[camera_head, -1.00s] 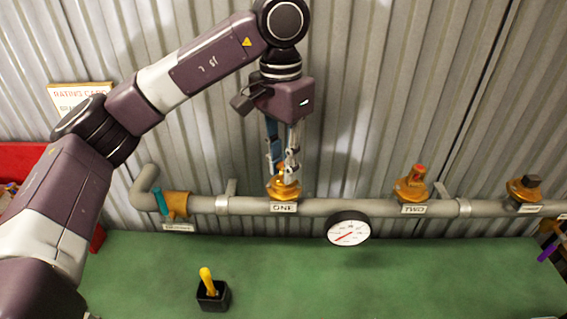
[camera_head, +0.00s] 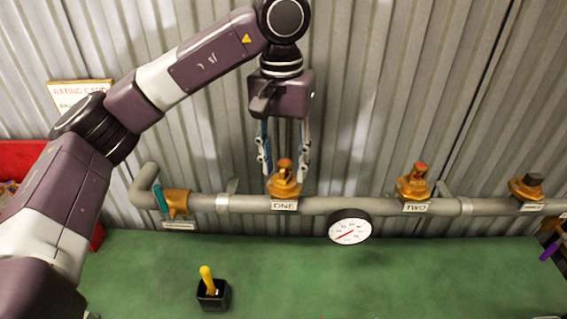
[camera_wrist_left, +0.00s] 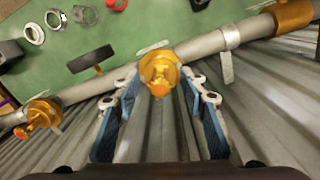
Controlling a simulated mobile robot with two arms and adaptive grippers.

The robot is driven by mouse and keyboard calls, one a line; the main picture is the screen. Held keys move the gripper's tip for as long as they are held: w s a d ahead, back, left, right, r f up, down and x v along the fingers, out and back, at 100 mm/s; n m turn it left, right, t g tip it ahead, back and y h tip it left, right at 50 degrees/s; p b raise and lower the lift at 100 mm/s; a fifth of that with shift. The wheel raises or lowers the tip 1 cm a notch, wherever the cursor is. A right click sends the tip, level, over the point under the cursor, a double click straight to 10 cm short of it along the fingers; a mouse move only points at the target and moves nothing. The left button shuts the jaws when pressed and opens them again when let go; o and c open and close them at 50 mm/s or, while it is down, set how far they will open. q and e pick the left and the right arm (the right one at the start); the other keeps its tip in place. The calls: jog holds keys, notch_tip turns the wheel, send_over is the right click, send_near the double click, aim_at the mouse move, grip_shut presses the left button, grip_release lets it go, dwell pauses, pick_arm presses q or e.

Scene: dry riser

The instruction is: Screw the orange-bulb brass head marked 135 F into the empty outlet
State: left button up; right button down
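A brass head with an orange bulb (camera_head: 284,184) sits upright on the outlet labelled ONE on the grey pipe. It also shows in the left wrist view (camera_wrist_left: 159,72), bulb toward the camera. Its marking cannot be read. My left gripper (camera_head: 283,170) is open, its two fingers standing apart on either side of the bulb. In the left wrist view, gaps show between the fingers and the head. The join of head and outlet is too small to judge for seating. My right gripper is not in view.
A red-tipped brass head (camera_head: 413,184) is at outlet TWO. A dark-topped brass fitting (camera_head: 525,188) is farther right. A gauge (camera_head: 349,228) and a teal-handled valve (camera_head: 172,202) are on the pipe. A black holder (camera_head: 213,296) with a yellow handle stands on the green bench (camera_head: 400,280).

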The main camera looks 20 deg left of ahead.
pick_arm(q)
jog(key=n, duration=0.6)
jog(key=shift+d+b, duration=0.15)
jog(key=shift+b, duration=0.15)
jog(key=n, duration=0.6)
jog(key=shift+w, duration=0.1)
jog(key=shift+c, duration=0.2)
grip_shut()
jog(key=m, duration=0.3)
jog(key=shift+r, duration=0.1)
jog(key=m, duration=0.2)
jog(key=shift+m, duration=0.4)
